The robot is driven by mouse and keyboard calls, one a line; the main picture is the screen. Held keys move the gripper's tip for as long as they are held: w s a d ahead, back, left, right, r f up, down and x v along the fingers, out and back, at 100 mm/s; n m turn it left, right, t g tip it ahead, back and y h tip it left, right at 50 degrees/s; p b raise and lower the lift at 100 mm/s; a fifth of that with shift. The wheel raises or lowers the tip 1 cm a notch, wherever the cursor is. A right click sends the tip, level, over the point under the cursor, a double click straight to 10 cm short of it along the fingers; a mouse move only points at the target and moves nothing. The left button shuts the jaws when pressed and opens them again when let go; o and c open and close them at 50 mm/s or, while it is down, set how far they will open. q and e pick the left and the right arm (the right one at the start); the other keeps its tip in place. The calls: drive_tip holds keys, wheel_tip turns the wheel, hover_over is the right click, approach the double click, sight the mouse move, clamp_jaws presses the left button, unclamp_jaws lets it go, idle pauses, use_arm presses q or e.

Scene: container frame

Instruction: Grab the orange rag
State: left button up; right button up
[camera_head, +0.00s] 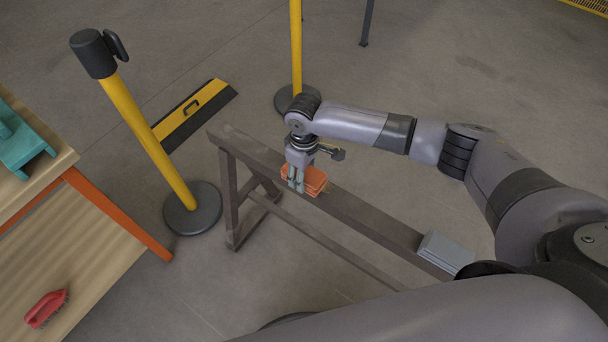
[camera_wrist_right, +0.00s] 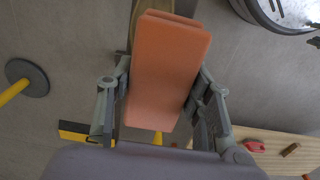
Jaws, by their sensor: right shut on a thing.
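The orange rag (camera_head: 316,180) is a folded, flat block at the top of a grey wooden trestle beam (camera_head: 373,228). My right gripper (camera_head: 297,182) points down over the beam with its fingers at the rag. In the right wrist view the rag (camera_wrist_right: 166,68) lies between the two fingers of the right gripper (camera_wrist_right: 160,98), which is shut on it. The beam shows partly behind the rag there. I cannot tell whether the rag still touches the beam. My left gripper is not in view.
A grey block (camera_head: 445,252) lies further along the beam. Yellow posts (camera_head: 150,140) stand left of and behind the trestle. A wooden table (camera_head: 85,255) at left holds a red brush (camera_head: 46,309) and a teal object (camera_head: 20,142). A yellow-black ramp (camera_head: 193,115) lies on the floor.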

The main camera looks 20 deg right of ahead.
drive_tip(key=c, duration=0.4)
drive_tip(key=shift+o, duration=0.2)
drive_tip(key=shift+r, duration=0.15)
